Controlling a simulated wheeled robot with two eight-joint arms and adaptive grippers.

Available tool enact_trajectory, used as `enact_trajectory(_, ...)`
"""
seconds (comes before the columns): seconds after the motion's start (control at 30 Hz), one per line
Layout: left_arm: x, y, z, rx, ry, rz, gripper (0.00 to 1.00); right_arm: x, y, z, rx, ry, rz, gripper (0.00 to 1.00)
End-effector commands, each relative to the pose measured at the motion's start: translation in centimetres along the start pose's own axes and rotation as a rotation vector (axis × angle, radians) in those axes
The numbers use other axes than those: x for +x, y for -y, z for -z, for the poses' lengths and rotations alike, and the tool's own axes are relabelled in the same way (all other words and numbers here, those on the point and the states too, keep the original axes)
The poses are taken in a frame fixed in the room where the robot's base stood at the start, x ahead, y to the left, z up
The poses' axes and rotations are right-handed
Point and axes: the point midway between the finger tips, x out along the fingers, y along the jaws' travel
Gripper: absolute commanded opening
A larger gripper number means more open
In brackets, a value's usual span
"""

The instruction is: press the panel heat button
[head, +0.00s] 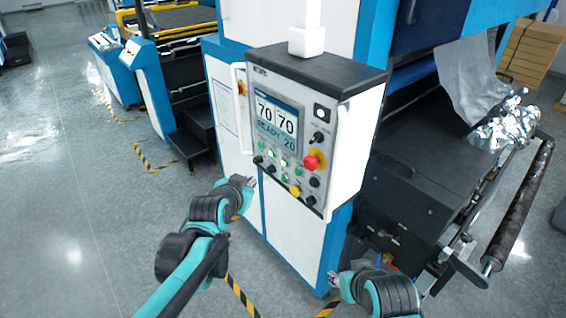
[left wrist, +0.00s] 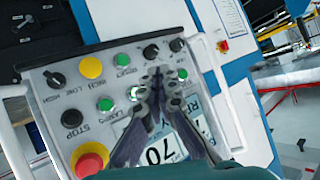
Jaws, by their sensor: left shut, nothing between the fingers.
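The grey control panel (head: 285,135) carries a screen (head: 276,122) reading 70, 70, READY 20. Several green buttons (head: 284,162) sit below the screen; I cannot tell which is heat. My left gripper (head: 250,182) is shut and empty, at the panel's lower left. In the left wrist view the left gripper (left wrist: 161,71) overlaps the panel among green buttons (left wrist: 122,60), with black knobs (left wrist: 151,51) just beyond. Its fingers hide part of the screen and button rows. Contact with a button cannot be told. My right gripper (head: 330,279) is low, below the panel; its jaw state is unclear.
The panel has a red emergency knob (head: 312,162), a yellow button (head: 295,191) and a white side handle (head: 240,105). A dark roller (head: 518,205) and foil (head: 498,128) are at the right. Open grey floor (head: 75,220) lies at the left.

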Motion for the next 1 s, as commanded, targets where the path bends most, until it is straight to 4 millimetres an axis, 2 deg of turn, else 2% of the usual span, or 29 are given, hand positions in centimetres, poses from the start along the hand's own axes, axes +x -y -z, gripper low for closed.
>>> enact_trajectory(0.6, 5.2, -3.8, 3.7, 0.003, 0.0, -0.002, 0.0, 0.9, 0.0, -0.6, 0.0, 0.0, 0.0, 0.4)
enact_trajectory(1.0, 6.0, -4.4, 4.4, 0.0, 0.0, 0.0, 0.0, 1.0, 0.0, -0.7, 0.0, 0.0, 0.0, 0.4)
